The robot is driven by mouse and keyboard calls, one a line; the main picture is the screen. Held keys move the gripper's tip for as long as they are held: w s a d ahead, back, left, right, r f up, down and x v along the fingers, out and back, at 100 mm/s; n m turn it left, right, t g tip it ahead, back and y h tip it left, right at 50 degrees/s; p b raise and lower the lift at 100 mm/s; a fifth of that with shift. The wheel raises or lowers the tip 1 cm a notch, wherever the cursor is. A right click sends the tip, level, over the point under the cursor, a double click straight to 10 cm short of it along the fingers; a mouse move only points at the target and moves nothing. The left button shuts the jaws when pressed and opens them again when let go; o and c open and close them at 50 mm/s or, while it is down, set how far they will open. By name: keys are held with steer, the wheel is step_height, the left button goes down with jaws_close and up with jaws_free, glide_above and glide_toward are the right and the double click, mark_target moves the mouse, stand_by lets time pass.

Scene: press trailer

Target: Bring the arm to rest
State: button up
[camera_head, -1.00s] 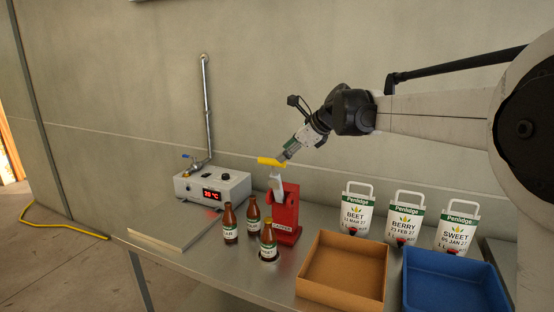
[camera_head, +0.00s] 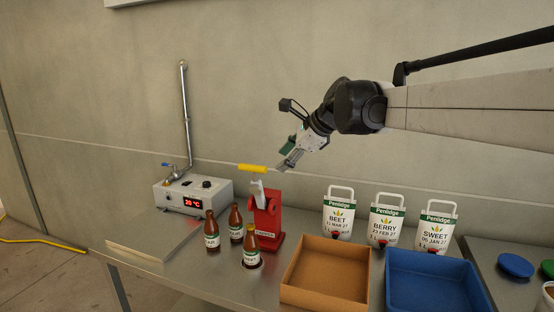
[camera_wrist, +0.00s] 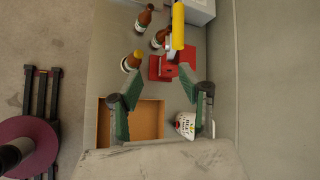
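My gripper (camera_head: 284,162) is in the air above the table's back part, near the wall. Its two green fingers are spread apart with nothing between them in the wrist view (camera_wrist: 163,76). The red capper (camera_head: 265,216) stands on the table below and to the left of it. The capper's yellow handle (camera_head: 252,168) lies level, just left of the fingertips in the head view. In the wrist view the handle (camera_wrist: 178,25) is beyond the fingertips, apart from them.
Several brown bottles (camera_head: 237,224) stand beside the capper. A grey heater box (camera_head: 192,195) is at left. A brown tray (camera_head: 325,297), a blue tray (camera_head: 436,302) and white juice pouches (camera_head: 387,221) are at right. The wall (camera_head: 250,70) is close behind my arm.

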steer(key=s+d+f+n+h+b, duration=0.1)
steer(key=s+d+f+n, duration=0.5)
steer(key=s, duration=0.6)
steer(key=s+d+f+n+h+b, duration=0.1)
steer(key=s+d+f+n+h, duration=0.2)
steer(key=s, duration=0.9)
steer(key=s+d+f+n+t+h+b, duration=0.1)
steer(key=s+d+f+n+h, duration=0.1)
steer(key=s+d+f+n, duration=0.6)
steer(key=s+d+f, duration=0.1)
steer(key=s+f, duration=0.2)
steer(key=s, duration=0.2)
steer(key=shift+f+n+h, duration=0.2)
steer(key=shift+n+h, duration=0.1)
steer(key=shift+n, duration=0.1)
